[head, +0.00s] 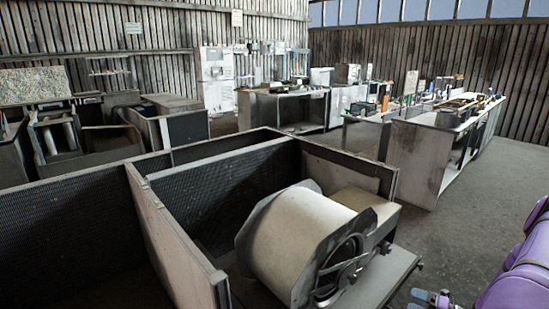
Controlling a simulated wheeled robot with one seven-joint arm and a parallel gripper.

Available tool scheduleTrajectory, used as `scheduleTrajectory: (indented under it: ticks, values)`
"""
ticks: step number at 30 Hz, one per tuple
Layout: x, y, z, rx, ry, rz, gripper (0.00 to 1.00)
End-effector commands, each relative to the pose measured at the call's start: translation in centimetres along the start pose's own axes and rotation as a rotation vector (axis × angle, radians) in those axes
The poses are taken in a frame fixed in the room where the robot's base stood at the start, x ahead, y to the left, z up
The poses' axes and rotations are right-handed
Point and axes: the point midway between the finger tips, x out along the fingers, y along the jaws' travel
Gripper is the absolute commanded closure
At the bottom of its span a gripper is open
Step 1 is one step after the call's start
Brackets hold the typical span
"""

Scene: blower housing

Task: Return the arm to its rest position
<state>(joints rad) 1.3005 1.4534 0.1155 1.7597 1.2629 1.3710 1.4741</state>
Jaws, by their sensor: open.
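My purple arm (520,270) shows at the lower right edge, cut off by the frame. My gripper (432,299) shows only in part at the bottom edge, left of the arm, with small grey-blue finger parts. It is open, and I see nothing held in it. The blower housing (295,238), a pale drum with grey end plates, sits in an open-topped box just left of my gripper. A gap of floor and base plate shows between them.
The box's wall (170,235) stands left of the blower. A worn base plate (375,280) juts out near my gripper. Workbenches (425,150) with clutter stand farther back. Grey floor (450,235) is clear between the box, benches and arm.

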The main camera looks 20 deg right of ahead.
Motion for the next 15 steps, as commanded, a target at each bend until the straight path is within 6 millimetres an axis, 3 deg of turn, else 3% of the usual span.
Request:
scheduleTrajectory:
  ticks: [8, 15]
  values:
    - [3.2, 8.5, 1.8, -0.294, 0.239, -0.061, 0.31]
    - [6.7, 16.9, 1.7, -0.604, 0.486, -0.091, 0.31]
